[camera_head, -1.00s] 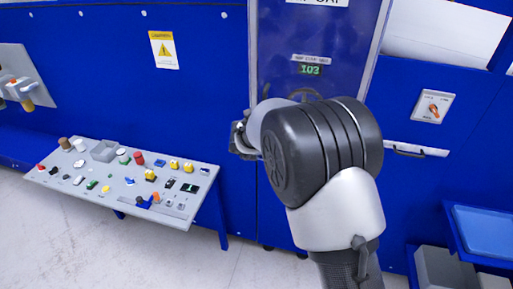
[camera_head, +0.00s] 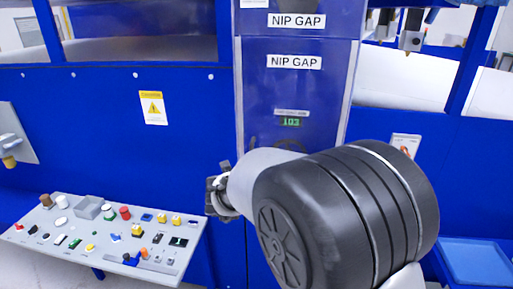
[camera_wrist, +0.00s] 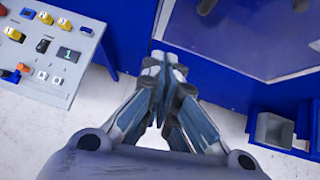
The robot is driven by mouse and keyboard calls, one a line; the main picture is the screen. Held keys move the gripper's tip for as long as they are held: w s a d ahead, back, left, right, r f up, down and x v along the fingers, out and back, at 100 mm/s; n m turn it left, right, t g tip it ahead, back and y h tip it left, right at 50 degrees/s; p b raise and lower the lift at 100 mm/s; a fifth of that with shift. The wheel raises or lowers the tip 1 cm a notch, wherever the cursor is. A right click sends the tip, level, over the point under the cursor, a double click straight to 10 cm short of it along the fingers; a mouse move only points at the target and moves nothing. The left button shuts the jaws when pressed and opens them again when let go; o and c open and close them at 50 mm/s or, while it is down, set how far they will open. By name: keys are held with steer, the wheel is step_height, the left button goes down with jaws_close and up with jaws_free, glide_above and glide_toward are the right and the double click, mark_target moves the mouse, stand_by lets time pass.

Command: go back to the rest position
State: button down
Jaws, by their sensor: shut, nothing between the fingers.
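My gripper (camera_wrist: 163,68) shows in the wrist view with its fingers together and nothing between them. It points toward the base of the blue machine, over pale floor. In the head view my gripper (camera_head: 217,196) is small and partly hidden behind my own wrist and arm links. It is in front of the blue machine panel (camera_head: 190,120), just right of the control console (camera_head: 150,256). It appears apart from the console.
The console carries several coloured buttons and switches; it also shows in the wrist view (camera_wrist: 30,75). A NIP GAP panel (camera_head: 290,90) with a green display stands behind my arm. A blue tray (camera_head: 478,262) is at right. A grey bin (camera_wrist: 273,132) sits low at right.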

steer(key=s+d+r+n+t+y+b, duration=0.1)
steer(key=s+d+r+n+y, duration=0.2)
steer(key=r+n, duration=0.45)
steer(key=s+d+r+n+y+b, duration=0.1)
steer(key=s+d+r+n+y, duration=0.1)
steer(key=s+r+n, duration=0.55)
steer(key=s+d+f+n+g+h, duration=0.1)
steer(key=s+d+f+n, duration=0.2)
steer(key=s+d+n, duration=0.3)
steer(key=s+d+f+n+g+h+b, duration=0.1)
steer(key=s+d+f+n, duration=0.3)
steer(key=s, duration=0.7)
steer(key=s+d+f+n+g+h+b, duration=0.1)
steer(key=s+d+f+n+g+h, duration=0.2)
steer(key=s+d+n, duration=0.5)
steer(key=s+f+n, duration=0.1)
steer(key=n, duration=0.1)
steer(key=shift+d+n, duration=0.25)
steer(key=shift+n, duration=0.05)
steer(key=shift+s, duration=0.1)
